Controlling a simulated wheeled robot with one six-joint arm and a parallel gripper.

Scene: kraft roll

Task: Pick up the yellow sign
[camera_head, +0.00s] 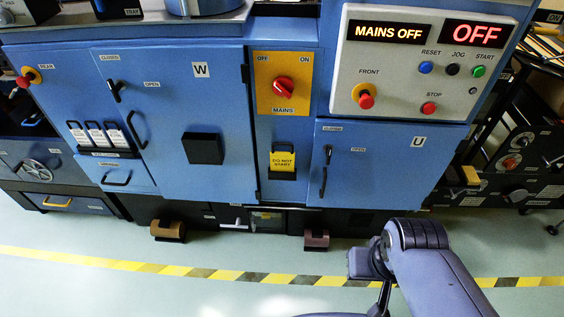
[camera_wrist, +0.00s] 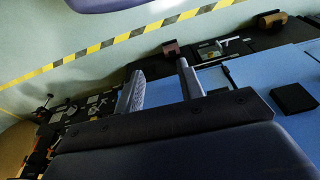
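The yellow sign (camera_head: 283,161), with "DO NOT START" on it, sits upright in a dark holder on the blue machine front, below the red MAINS switch (camera_head: 283,88). I cannot make out the sign in the wrist view. My gripper (camera_wrist: 160,70) shows in the wrist view with its two fingers apart and nothing visible between them. In the head view my arm is low at the right, in front of the machine and well apart from the sign. The gripper's fingers cannot be made out there.
Door W (camera_head: 200,130) and door U (camera_head: 375,165) flank the sign, each shut with a dark handle. The grey control panel (camera_head: 424,62) reads MAINS OFF. Two brown rollers (camera_head: 168,231) are near the floor. The floor by the striped tape (camera_head: 200,272) is clear.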

